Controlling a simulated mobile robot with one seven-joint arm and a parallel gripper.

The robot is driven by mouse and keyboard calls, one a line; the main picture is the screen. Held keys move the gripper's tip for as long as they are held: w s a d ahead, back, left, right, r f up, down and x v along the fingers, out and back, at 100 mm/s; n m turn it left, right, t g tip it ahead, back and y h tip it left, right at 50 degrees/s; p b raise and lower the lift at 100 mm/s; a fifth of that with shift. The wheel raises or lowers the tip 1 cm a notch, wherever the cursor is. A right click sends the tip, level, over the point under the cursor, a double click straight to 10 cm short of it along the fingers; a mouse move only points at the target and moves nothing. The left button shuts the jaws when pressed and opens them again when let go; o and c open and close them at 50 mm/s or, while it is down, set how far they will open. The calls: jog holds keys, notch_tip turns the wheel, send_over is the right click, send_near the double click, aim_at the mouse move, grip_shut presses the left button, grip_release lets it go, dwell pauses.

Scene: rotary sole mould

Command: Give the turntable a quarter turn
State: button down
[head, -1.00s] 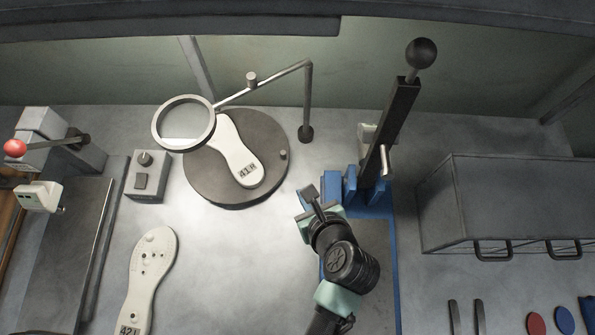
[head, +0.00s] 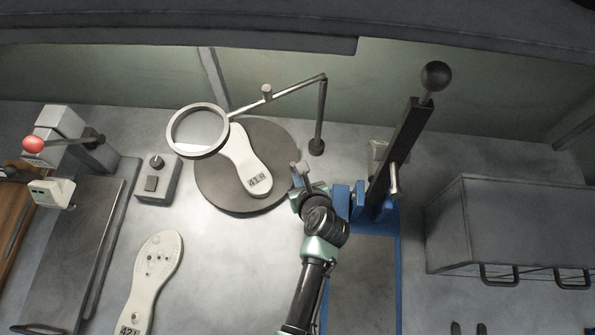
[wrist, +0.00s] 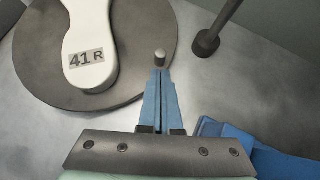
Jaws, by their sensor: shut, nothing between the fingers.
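The turntable (head: 222,192) is a dark round disc at the back middle of the bench. A white sole (head: 247,160) marked 41 R lies on it, its label end toward the front right. In the wrist view, the sole (wrist: 88,40) and the disc (wrist: 150,50) fill the upper left. A small upright peg (wrist: 160,58) stands at the disc's right edge. My gripper (wrist: 159,75) is shut and empty, with its fingertips at the peg; I cannot tell whether they touch it. In the head view, my gripper (head: 300,175) is at the disc's right edge and hides the peg's surroundings.
A magnifier (head: 197,130) on a jointed arm hangs over the disc's left side, its post (head: 318,125) behind right. A blue-based lever press (head: 400,150) stands close right of my gripper. A control box (head: 157,180) is at left. Another sole (head: 155,270) lies front left.

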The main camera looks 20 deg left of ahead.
jog(key=shift+w+a, duration=0.35)
jog(key=shift+w, duration=0.05)
jog(key=shift+w+a+n+g+y+b, duration=0.15)
jog(key=shift+w+n+b, duration=0.1)
jog(key=shift+w, duration=0.25)
jog(key=shift+w+a+n+g+y+b, duration=0.15)
jog(key=shift+w+n, duration=0.1)
jog(key=shift+w, duration=0.2)
jog(key=shift+s+d, duration=0.1)
